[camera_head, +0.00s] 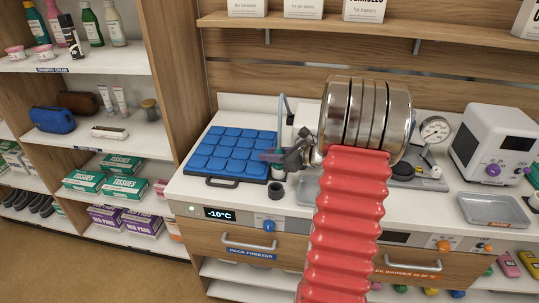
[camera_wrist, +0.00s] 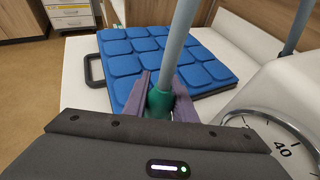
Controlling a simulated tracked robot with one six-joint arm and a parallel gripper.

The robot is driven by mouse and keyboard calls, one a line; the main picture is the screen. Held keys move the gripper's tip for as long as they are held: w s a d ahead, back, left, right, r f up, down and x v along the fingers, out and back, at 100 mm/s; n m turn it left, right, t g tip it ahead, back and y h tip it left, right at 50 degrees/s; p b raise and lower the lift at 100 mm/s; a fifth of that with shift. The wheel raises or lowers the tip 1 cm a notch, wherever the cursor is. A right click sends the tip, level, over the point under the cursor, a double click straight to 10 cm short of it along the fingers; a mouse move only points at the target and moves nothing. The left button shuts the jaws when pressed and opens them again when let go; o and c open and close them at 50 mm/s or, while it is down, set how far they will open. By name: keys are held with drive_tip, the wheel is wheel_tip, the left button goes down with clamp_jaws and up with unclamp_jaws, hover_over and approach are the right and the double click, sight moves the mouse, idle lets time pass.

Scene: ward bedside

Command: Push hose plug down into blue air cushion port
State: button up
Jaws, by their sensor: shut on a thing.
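The blue air cushion (camera_head: 232,152), a padded grid on a dark base with a handle, lies flat on the counter in the head view. It also fills the upper middle of the wrist view (camera_wrist: 122,62). A dark round cup (camera_head: 276,191), which looks like the port, stands at its front right corner. My gripper (camera_head: 272,157) is above and just behind this cup. In the wrist view my gripper (camera_wrist: 160,88) has its purple fingers shut on the green hose plug (camera_wrist: 158,104). The grey-blue hose (camera_wrist: 180,45) rises from the plug. The plug's lower end and the port opening are hidden there.
A pressure gauge (camera_head: 435,130) and a white device (camera_head: 495,145) stand to the right on the counter. A grey tray (camera_head: 493,209) lies at the front right. A shelf (camera_head: 410,31) runs above. Pack freezer drawers (camera_head: 245,243) are below the counter.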

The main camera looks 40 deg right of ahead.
drive_tip(key=shift+f, duration=0.3)
drive_tip(key=o, duration=1.1)
drive_tip(key=shift+s, duration=0.1)
drive_tip(key=v, duration=1.3)
drive_tip(key=shift+s+r, duration=0.2)
